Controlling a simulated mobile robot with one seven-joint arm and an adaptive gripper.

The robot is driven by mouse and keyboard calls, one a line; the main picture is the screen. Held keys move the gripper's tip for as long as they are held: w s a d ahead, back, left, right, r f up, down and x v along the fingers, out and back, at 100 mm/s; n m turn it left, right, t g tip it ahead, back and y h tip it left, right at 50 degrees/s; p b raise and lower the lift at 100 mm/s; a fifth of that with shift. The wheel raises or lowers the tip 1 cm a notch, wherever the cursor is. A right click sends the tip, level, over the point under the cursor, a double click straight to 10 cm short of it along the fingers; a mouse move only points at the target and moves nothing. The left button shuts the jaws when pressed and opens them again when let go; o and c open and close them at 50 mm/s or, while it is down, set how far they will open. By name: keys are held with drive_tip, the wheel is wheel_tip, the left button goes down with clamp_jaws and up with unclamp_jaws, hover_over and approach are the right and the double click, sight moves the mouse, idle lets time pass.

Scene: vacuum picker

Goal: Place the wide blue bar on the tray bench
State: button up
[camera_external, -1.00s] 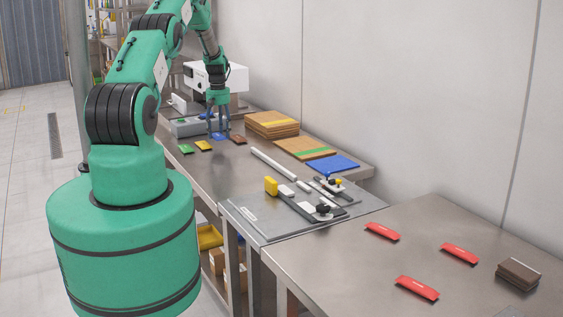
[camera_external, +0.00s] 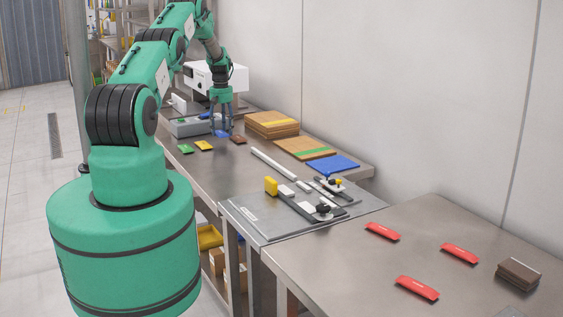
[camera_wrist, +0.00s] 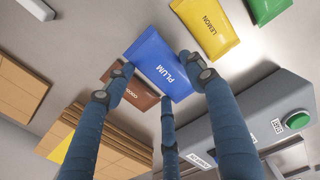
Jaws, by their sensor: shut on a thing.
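The wide blue bar, labelled PLUM (camera_wrist: 162,66), lies between my gripper's fingers in the wrist view. In the external view the blue bar (camera_external: 221,134) shows at my fingertips over the far bench. My gripper (camera_external: 222,125) points down and is shut on this bar; its fingers also show in the wrist view (camera_wrist: 158,76). Whether the bar still touches the bench is hard to tell. The near bench (camera_external: 340,265) at the right carries several red bars; no label shows whether it is the tray bench.
Beside the blue bar are a yellow bar (camera_external: 204,146), a green bar (camera_external: 185,149) and a brown bar (camera_external: 238,139). A grey control box (camera_external: 190,127), stacked brown boards (camera_external: 272,124), a blue board (camera_external: 333,163) and a grey fixture plate (camera_external: 255,222) also stand along the benches.

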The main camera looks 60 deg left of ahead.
sight(223, 131)
drive_tip(key=shift+f, duration=1.75)
drive_tip(key=shift+f, duration=0.1)
drive_tip(key=o, duration=1.2)
drive_tip(key=shift+c, duration=0.2)
wheel_tip(223, 131, up, 12)
